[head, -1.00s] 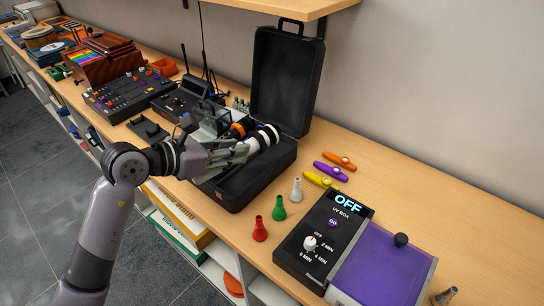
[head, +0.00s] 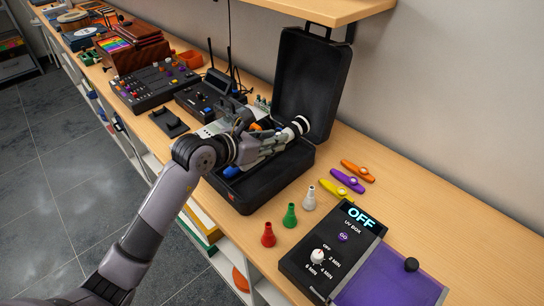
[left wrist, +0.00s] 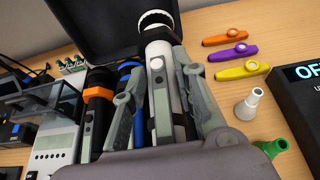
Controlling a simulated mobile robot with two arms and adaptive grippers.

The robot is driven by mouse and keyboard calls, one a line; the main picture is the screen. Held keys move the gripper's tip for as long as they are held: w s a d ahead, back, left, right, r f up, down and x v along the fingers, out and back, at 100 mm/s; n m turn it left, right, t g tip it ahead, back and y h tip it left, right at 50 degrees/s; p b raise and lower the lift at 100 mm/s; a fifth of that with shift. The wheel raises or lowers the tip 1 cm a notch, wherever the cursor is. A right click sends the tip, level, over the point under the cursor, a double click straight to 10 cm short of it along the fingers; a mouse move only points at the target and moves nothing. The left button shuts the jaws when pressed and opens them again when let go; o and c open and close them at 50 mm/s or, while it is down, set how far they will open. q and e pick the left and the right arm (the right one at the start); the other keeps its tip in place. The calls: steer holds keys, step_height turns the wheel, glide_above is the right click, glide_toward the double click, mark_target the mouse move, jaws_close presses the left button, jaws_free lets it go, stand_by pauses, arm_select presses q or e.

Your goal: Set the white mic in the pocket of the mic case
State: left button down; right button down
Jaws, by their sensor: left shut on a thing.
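My left gripper (head: 272,145) is shut on the white mic (head: 300,125), over the open black mic case (head: 252,195). In the left wrist view the white mic (left wrist: 161,75) lies lengthwise between the two fingers (left wrist: 163,88), its ringed head pointing to the case's raised lid (left wrist: 98,20). My right gripper is not in view.
Orange, purple and yellow kazoos (head: 350,178) and white, green and red cones (head: 290,216) stand right of the case. The UV box (head: 330,245) is nearer on the right. Mixers and a receiver (head: 210,92) crowd the left. A shelf (head: 310,10) hangs above the lid.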

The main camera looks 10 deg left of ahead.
arm_select(q)
step_height(320, 180, down, 3)
step_height(320, 180, down, 4)
steer(key=shift+r+p, duration=0.25)
steer(key=shift+p, duration=0.05)
steer(key=shift+f, duration=0.35)
steer(key=shift+f, duration=0.1)
steer(key=c, duration=1.6)
jaws_free()
steer(key=shift+o, duration=0.2)
steer(key=shift+s+a, duration=0.1)
